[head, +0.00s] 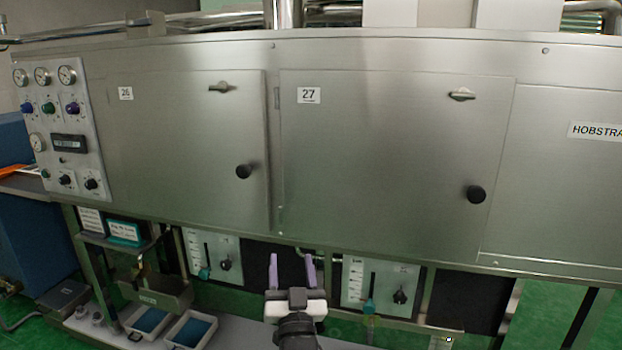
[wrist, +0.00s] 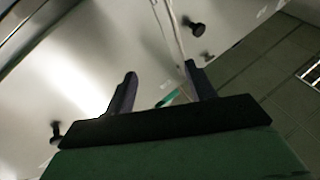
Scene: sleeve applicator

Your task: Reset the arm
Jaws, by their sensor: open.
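My gripper (head: 291,272) is low in the middle of the head view, in front of the lower part of the steel machine. Its two purple fingers point up and stand apart, with nothing between them. In the wrist view my gripper (wrist: 160,92) shows two dark fingers spread wide and empty. Behind them are a pale metal surface, a dark knob (wrist: 193,27) and a small green part.
The steel cabinet has door 26 (head: 180,150) and door 27 (head: 390,170), both shut. A gauge panel (head: 53,120) is at left. Lever panels (head: 212,258) and (head: 380,287) flank my gripper. Two blue-filled trays (head: 192,330) sit low left. The floor is green.

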